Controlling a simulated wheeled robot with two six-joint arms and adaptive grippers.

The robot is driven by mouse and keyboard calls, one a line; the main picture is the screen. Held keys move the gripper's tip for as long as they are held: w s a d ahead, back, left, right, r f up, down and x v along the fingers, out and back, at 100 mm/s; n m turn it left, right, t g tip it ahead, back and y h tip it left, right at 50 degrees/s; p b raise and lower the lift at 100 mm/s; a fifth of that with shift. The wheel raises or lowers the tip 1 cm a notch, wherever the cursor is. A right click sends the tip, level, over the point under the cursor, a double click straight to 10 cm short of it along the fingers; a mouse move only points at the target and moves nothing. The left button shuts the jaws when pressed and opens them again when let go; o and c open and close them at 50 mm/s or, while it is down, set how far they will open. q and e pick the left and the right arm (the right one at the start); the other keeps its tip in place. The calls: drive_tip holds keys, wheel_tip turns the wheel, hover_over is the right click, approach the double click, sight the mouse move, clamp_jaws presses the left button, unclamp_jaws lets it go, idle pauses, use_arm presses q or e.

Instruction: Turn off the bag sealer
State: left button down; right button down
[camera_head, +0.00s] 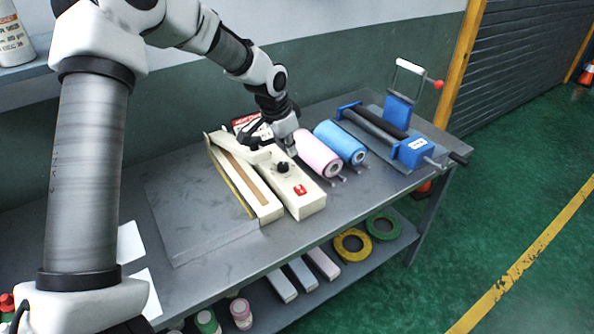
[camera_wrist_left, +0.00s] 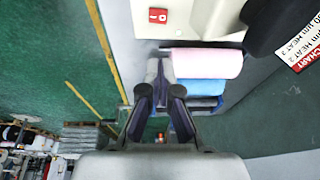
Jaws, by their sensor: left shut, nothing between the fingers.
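The bag sealer (camera_head: 312,202) is a cream-coloured unit on the grey bench, with a long sealing bed beside its control box. A red switch (camera_head: 300,190) is on the box top near its front end, and a black knob (camera_head: 282,167) is farther back. In the left wrist view, the red switch (camera_wrist_left: 158,15) shows at the top on the cream box (camera_wrist_left: 205,18). I cannot tell which way the switch is set. My left gripper (camera_head: 291,150) is shut and empty, above the back part of the control box, apart from the switch. Its fingers (camera_wrist_left: 161,95) also show in the left wrist view. My right gripper is out of view.
A pink roll (camera_head: 318,156) and a blue roll (camera_head: 341,142) lie right of the sealer. A blue-ended roller device (camera_head: 412,152) stands beyond them. A red-and-white heat chart (camera_wrist_left: 305,45) is behind the sealer.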

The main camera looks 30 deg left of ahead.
use_arm(q)
drive_tip(key=shift+d, duration=0.15)
drive_tip(key=p, duration=0.3)
approach(299, 188)
drive_tip(key=x, duration=0.6)
drive_tip(key=shift+w+f, duration=0.1)
drive_tip(key=shift+w, duration=0.15)
drive_tip(key=shift+f, duration=0.35)
